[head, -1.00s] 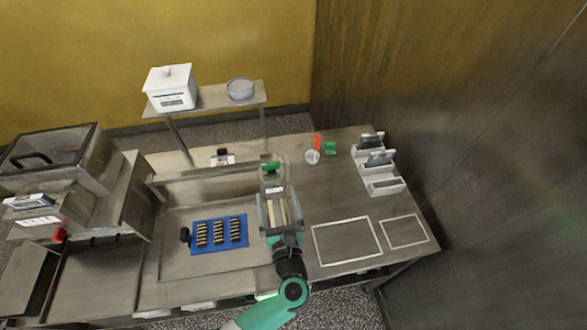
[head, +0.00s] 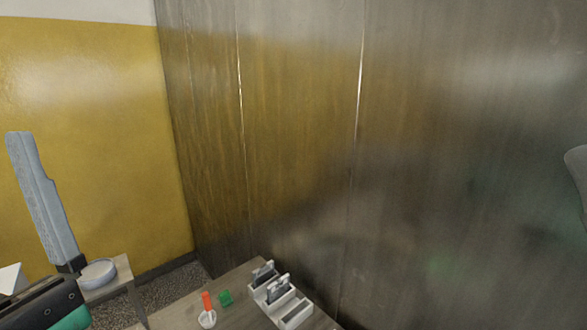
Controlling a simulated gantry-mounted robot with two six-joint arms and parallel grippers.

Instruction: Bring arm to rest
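My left gripper (head: 42,205) is close to the camera at the left of the head view. One long grey finger points upward from a black and green body at the bottom left corner. I see no second finger, so I cannot tell whether it is open or shut. No object shows against the visible finger. My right gripper is not clearly in view.
A grey table (head: 240,285) shows at the bottom, with a white holder (head: 296,315) carrying dark-faced items, a green block (head: 226,297) and a white cup (head: 207,319) with an orange item (head: 206,301). A round dish (head: 98,273) stands on a shelf (head: 125,270). Tall wall panels (head: 430,150) fill the right.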

